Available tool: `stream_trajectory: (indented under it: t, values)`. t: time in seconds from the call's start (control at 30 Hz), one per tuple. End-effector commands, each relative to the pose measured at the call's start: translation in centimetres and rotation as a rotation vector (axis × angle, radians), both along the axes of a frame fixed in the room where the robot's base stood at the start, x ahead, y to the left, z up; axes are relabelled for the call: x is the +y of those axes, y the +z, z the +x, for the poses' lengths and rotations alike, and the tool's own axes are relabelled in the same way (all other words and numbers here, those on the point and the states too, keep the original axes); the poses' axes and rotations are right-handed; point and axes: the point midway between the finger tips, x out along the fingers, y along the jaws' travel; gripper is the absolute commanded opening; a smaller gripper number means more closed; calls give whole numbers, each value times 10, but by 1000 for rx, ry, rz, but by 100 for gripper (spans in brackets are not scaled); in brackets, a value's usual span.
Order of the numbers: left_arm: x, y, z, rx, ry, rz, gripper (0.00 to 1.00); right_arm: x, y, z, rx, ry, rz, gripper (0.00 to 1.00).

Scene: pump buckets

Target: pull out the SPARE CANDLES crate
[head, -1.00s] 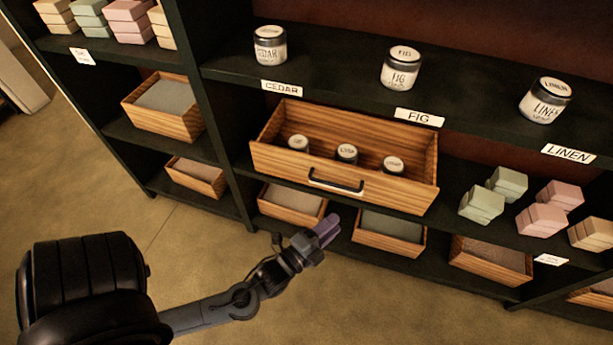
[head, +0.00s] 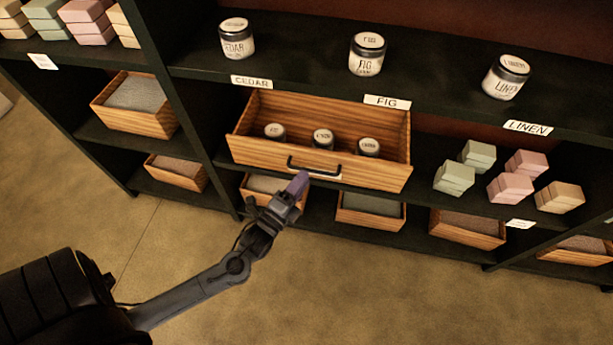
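A wooden crate (head: 255,151) with a black bar handle (head: 316,168) sits on the middle shelf, its front at the shelf's front edge. Inside stand three small jars with dark lids, such as the middle jar (head: 323,138). My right gripper is not in view.
Above stand the CEDAR jar (head: 237,39), the FIG jar (head: 367,54) and the LINEN jar (head: 505,77). Soap stacks (head: 511,187) are right of the crate. Lower crates (head: 371,211) stand beneath. A dark upright post is on the left; the floor in front is clear.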

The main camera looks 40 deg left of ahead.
Motion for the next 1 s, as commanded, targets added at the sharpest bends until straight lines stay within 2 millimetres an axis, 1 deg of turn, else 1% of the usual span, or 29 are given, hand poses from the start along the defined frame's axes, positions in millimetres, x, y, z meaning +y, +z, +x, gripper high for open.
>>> stream_trajectory:
  t: [0.03, 0.1, 0.23, 0.4, 0.63, 0.67, 0.8, 0.9, 1.0]
  values:
    - [1, 0, 7, -3, 1, 0, 38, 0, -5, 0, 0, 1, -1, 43]
    - [3, 1, 15, -3, 1, 0, 38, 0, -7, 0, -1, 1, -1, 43]
    - [4, 4, 24, -1, 0, 0, 38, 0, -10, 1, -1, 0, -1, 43]
    - [4, 5, 29, 0, 0, 0, 38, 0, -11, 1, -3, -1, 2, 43]
    - [4, 5, 29, 1, 0, 0, 38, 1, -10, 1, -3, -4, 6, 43]
    - [4, 5, 29, 1, 0, 0, 35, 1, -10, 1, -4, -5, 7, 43]
    - [4, 5, 29, 1, 0, 0, 13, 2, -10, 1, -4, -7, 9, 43]
    - [4, 5, 29, 0, 0, 0, 0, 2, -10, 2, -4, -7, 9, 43]
    - [4, 5, 29, 0, 0, 0, 0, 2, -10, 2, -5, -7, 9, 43]
